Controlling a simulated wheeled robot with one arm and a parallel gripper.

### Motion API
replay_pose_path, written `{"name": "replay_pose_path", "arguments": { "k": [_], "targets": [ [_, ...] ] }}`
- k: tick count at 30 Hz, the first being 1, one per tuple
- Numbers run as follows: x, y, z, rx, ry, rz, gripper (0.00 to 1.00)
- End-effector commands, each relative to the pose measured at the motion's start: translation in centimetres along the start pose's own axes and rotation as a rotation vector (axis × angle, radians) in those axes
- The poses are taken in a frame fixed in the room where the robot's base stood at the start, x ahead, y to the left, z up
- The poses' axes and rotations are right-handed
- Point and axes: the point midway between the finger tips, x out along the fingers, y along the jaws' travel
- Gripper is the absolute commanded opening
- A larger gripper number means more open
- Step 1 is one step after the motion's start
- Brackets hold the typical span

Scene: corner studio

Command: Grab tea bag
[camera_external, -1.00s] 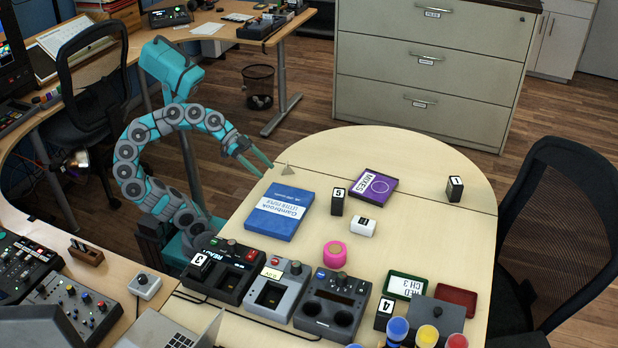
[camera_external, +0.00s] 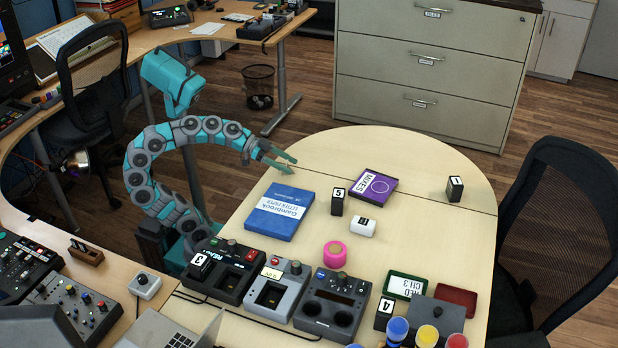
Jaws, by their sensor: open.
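The tea bag (camera_external: 289,164) is a small grey-brown pyramid near the far left edge of the light wooden table (camera_external: 420,240). It stands just beyond the blue box. My gripper (camera_external: 292,165) is open and low at the table, with its two teal fingers on either side of the tea bag. The fingers partly hide it, and I cannot tell whether they touch it.
The blue box (camera_external: 279,212) lies just in front of my gripper. A purple-topped case (camera_external: 374,186), a black numbered block (camera_external: 338,202) and a white block (camera_external: 362,227) are to the right. Devices (camera_external: 269,286) line the front edge. Table behind the purple-topped case is clear.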

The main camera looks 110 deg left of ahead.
Motion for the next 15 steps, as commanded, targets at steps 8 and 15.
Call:
{"name": "replay_pose_path", "arguments": {
  "k": [8, 15],
  "targets": [
    [0.21, 0.01, 0.04, 0.001, -0.001, 0.0, 0.62],
    [0.21, 0.0, 0.05, 0.0, -0.002, 0.0, 0.4]
  ]
}}
